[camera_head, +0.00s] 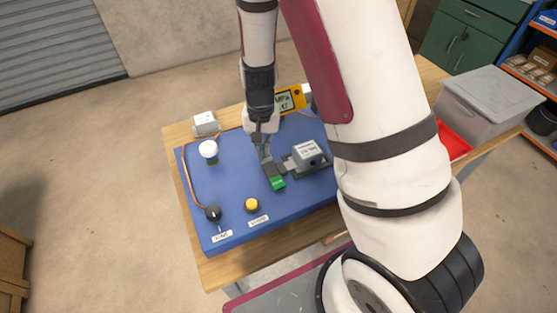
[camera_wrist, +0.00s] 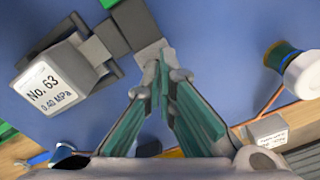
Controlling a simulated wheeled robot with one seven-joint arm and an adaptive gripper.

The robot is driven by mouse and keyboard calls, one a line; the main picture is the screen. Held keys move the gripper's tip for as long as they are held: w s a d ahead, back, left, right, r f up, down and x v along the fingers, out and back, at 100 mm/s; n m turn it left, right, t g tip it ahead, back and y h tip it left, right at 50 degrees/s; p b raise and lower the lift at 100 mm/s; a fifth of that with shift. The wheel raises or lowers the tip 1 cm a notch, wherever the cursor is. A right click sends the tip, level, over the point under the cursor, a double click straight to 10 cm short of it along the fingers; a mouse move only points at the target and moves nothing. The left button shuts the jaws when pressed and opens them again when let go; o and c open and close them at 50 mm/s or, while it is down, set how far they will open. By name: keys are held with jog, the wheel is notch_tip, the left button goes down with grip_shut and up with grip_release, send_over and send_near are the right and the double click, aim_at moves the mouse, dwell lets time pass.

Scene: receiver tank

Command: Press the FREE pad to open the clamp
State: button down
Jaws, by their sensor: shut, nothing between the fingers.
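The blue board (camera_head: 225,180) carries a grey clamp (camera_head: 285,168) holding a light grey block (camera_head: 308,150). The block (camera_wrist: 45,90) reads "No. 63 0.40 MPa" in the wrist view. A green pad (camera_head: 278,183) sits at the near end of a dark grey bar; its lettering is too small to read. In the wrist view only a green edge (camera_wrist: 108,3) shows at the top. My gripper (camera_head: 265,155) is shut and empty, pointing down behind the green pad. Its fingertips (camera_wrist: 160,58) are over a light grey plate (camera_wrist: 150,52); I cannot tell whether they touch it.
A white-topped knob or lamp (camera_head: 208,149), a black knob (camera_head: 213,213) and a yellow button (camera_head: 252,205) stand on the board. A yellow gauge (camera_head: 290,101) is behind my gripper.

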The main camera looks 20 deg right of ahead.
jog(key=shift+f+b, duration=0.35)
jog(key=shift+f, duration=0.5)
jog(key=shift+r+p, duration=1.45)
jog(key=shift+r, duration=1.1)
jog(key=shift+r+p, duration=0.4)
jog(key=shift+r, duration=0.6)
jog(key=shift+r, duration=0.4)
jog(key=s+a+r+n+t, duration=0.1)
jog(key=s+r+n+t, duration=0.15)
jog(key=r, duration=0.95)
jog(key=s+d+r+n+t, duration=0.1)
jog(key=s+r+n+t, duration=0.2)
jog(key=s+r, duration=1.3)
jog(key=s, duration=0.4)
jog(key=shift+s+r, duration=0.15)
jog(key=shift+r, duration=0.1)
